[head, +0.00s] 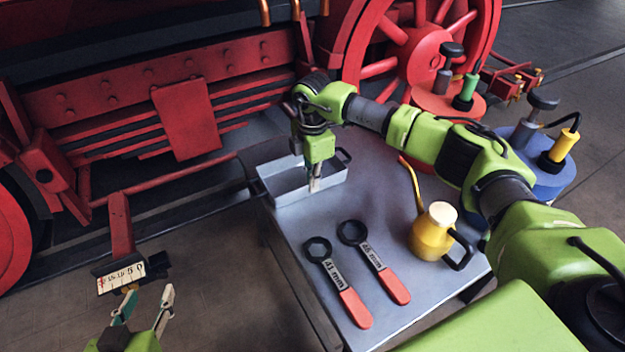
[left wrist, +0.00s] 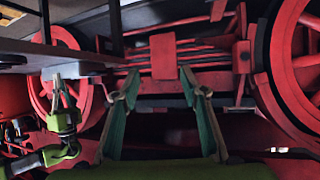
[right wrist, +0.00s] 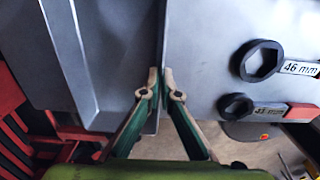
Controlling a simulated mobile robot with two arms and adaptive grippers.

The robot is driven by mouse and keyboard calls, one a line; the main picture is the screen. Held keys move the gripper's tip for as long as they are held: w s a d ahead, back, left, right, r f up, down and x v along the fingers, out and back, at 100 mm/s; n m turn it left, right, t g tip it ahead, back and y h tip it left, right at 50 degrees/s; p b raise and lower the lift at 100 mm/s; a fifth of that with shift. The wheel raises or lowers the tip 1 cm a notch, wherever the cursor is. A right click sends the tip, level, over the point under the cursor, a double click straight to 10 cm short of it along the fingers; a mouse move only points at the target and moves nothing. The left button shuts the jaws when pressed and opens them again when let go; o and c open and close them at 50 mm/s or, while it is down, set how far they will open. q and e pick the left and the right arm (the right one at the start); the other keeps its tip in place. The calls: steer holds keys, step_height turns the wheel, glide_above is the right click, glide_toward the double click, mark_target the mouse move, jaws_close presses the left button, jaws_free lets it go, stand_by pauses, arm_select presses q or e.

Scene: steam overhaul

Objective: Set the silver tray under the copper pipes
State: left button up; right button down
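The silver tray (head: 277,189) sits on the far left end of the grey table, and its floor (right wrist: 95,50) fills the left of the right wrist view. My right gripper (head: 315,184) points down at the tray's near right wall. In the right wrist view, its fingertips (right wrist: 161,78) are close together with the wall between them. My left gripper (head: 145,305) is open and empty, low at the left, near a small scale plate. Copper pipes (head: 265,12) hang at the top by the red engine; only their lower ends show.
Two red-handled wrenches (head: 341,285) (head: 375,262) and a yellow oil can (head: 432,232) are on the table (head: 300,225). A red stand (head: 448,101) and blue stand (head: 540,172) with tools stand at the right. The engine frame (head: 185,120) and wheel (head: 415,45) border the table's back.

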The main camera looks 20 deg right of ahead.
arm_select(q)
steer(key=shift+s+a+f+g, duration=0.2)
steer(key=shift+s+f+g, duration=0.2)
steer(key=shift+s+f, duration=0.15)
arm_select(e)
steer(key=shift+f, duration=0.1)
steer(key=c, duration=2.2)
jaws_free()
arm_select(q)
steer(key=shift+w, duration=0.15)
steer(key=shift+r, duration=0.1)
arm_select(e)
step_height(320, 180, up, 12)
steer(key=shift+f, duration=0.1)
